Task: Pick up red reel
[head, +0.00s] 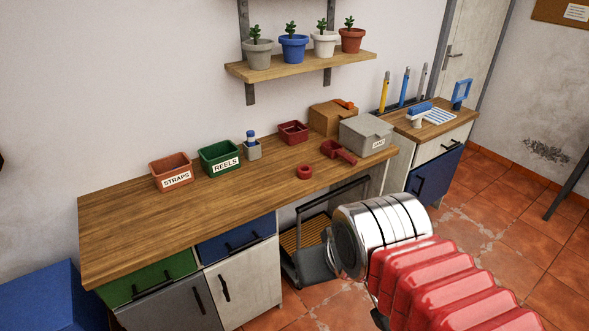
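The red reel (304,172) is a small ring lying flat on the wooden workbench, near its front edge and right of the middle. Nothing touches it. My arm, with red bellows and a silver cylinder, reaches in from the lower right, in front of and below the bench. I cannot make out any gripper fingers. The reel is clear of my arm in the picture.
On the bench (130,235) stand a STRAPS bin (168,168), a green REELS bin (218,152), a dark red bin (293,127), a red scoop-like item (336,150) and a grey lidded box (366,126). The bench's left front is bare.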

